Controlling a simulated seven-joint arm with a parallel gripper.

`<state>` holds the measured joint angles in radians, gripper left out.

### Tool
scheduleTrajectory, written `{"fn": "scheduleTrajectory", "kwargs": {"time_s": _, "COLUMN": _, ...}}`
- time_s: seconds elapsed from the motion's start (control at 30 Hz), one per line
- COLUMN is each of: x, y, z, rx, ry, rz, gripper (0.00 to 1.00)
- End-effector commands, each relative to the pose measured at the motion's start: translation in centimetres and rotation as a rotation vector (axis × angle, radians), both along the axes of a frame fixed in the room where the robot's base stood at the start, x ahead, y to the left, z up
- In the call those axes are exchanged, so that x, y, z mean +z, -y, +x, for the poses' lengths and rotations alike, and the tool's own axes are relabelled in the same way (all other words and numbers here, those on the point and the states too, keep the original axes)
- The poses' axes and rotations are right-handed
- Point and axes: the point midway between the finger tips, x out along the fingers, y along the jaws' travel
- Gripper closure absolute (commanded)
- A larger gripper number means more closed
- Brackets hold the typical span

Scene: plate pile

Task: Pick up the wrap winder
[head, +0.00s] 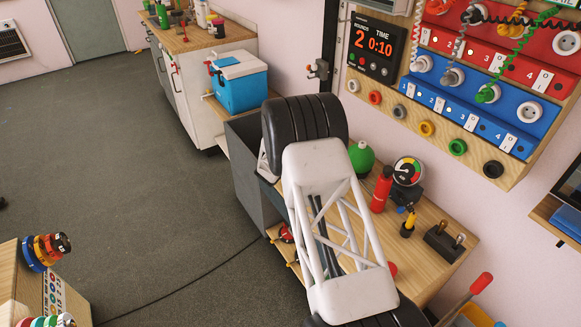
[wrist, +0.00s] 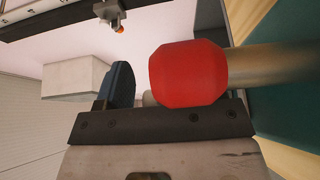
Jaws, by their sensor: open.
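My gripper (wrist: 165,100) shows in the wrist view, open, with one dark blue finger pad on the left; the other finger is hidden behind a red knob. This rounded red knob (wrist: 188,73) on a metal shaft (wrist: 268,62) is very close to the jaws, in front of the gripper's dark bar. I cannot tell whether it touches. It may be part of the wrap winder, but I cannot be sure. In the head view a red handle (head: 481,283) on a rod stands at the lower right. My gripper is out of the head view.
The wooden bench (head: 436,262) holds a red bottle (head: 381,190), a green round container (head: 361,157), a gauge (head: 408,171) and a dark block with pegs (head: 444,243). A blue cooler (head: 240,83) stands behind. A yellow container (head: 474,316) is at the lower right edge.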

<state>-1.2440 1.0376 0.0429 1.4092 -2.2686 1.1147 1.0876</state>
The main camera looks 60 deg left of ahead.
Motion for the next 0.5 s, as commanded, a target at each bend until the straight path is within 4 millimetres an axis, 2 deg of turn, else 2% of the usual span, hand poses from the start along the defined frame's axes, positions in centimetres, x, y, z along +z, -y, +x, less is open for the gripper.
{"fn": "scheduleTrajectory", "kwargs": {"time_s": 0.33, "x": 0.01, "y": 0.0, "z": -0.01, "rx": 0.0, "ry": 0.0, "rz": 0.0, "gripper": 0.38}}
{"fn": "scheduleTrajectory", "kwargs": {"time_s": 0.5, "x": 0.01, "y": 0.0, "z": -0.01, "rx": 0.0, "ry": 0.0, "rz": 0.0, "gripper": 0.63}}
